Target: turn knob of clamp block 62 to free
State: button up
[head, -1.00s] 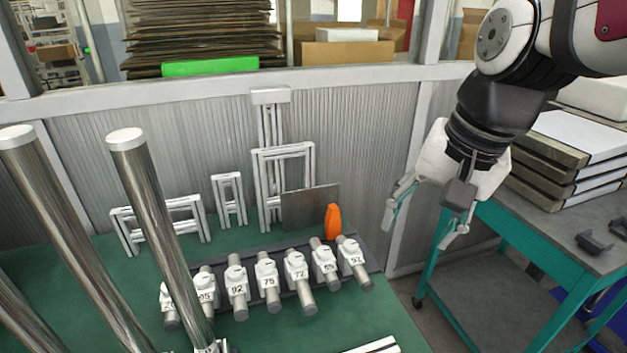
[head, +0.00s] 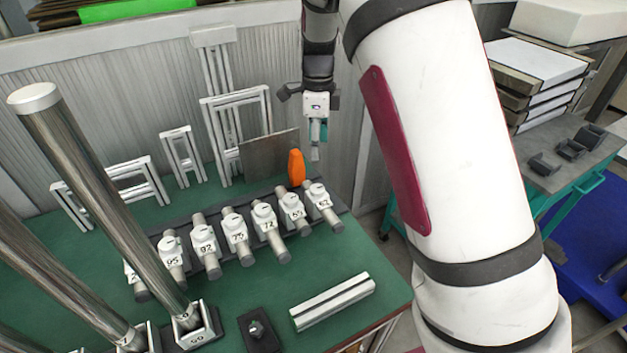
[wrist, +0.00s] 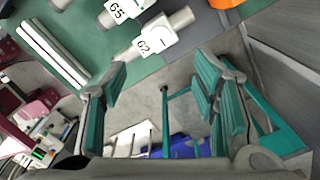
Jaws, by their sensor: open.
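Clamp block 62 (head: 321,198) is the rightmost white block in the row on the green bench, fitted on a grey rod. Its small knob is at the block's top; its setting is too small to tell. In the wrist view block 62 (wrist: 146,43) lies at the upper middle, ahead of the fingers. My gripper (head: 317,148) hangs fingers down, above and behind block 62, near the wall panel. In the wrist view its teal-padded fingers (wrist: 160,85) are wide apart with nothing between them. The gripper is apart from the block.
Block 65 (head: 293,209) stands close on the left of block 62, with several more blocks beyond. An orange object (head: 296,167) and a grey plate (head: 262,158) stand behind the row. A white rail (head: 332,301) lies in front. The bench ends just right of block 62.

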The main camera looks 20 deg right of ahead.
aim_at(317, 188)
notch_tip(317, 188, down, 14)
jog(key=shift+r, duration=0.1)
dwell(0.5)
jog(key=c, duration=1.2)
